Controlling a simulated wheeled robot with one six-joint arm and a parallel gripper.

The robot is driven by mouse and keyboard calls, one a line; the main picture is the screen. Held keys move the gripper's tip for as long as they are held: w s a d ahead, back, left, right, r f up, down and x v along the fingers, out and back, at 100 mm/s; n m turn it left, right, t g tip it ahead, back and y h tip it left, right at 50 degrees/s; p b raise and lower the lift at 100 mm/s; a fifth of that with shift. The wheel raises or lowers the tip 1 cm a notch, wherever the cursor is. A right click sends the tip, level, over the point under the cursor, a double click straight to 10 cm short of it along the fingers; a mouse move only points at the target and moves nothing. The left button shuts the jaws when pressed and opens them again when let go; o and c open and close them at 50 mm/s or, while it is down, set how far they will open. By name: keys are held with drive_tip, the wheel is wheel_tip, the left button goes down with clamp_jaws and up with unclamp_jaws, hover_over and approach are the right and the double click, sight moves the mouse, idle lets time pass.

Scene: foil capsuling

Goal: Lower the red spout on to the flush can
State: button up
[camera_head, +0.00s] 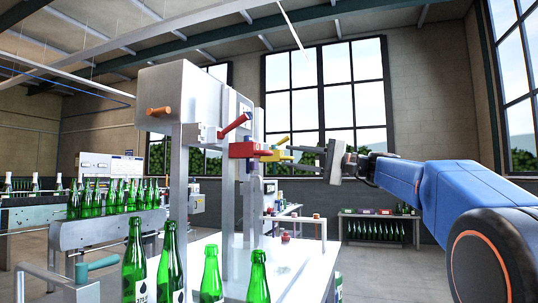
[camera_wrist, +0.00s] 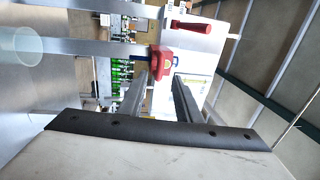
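The red spout (camera_head: 245,149) sits on the front of the grey metal machine, with a yellow part (camera_head: 280,154) and a blue part close to its right. In the wrist view the red spout (camera_wrist: 172,62) shows as a red block with blue and yellow bits, just beyond my fingertips. My gripper (camera_head: 300,156) is at the right of the machine, level with the spout. Its fingers (camera_wrist: 160,82) are apart with nothing clearly between them. A pale translucent round vessel (camera_wrist: 22,45) shows at the wrist view's left; I cannot tell whether it is the flush can.
Green bottles (camera_head: 170,262) stand along the near side of the machine, and more stand on a conveyor (camera_head: 105,230) at left. A red lever (camera_head: 236,125) juts out above the spout. The white tabletop (camera_head: 290,265) has bare room. A small red-topped item (camera_head: 285,237) stands there.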

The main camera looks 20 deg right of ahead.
sight(271, 153)
drive_tip(key=x, duration=0.8)
drive_tip(key=shift+w+a+r, duration=0.1)
drive_tip(key=shift+w+a, duration=0.1)
drive_tip(key=shift+a, duration=0.05)
drive_tip(key=shift+c, duration=0.3)
clamp_jaws()
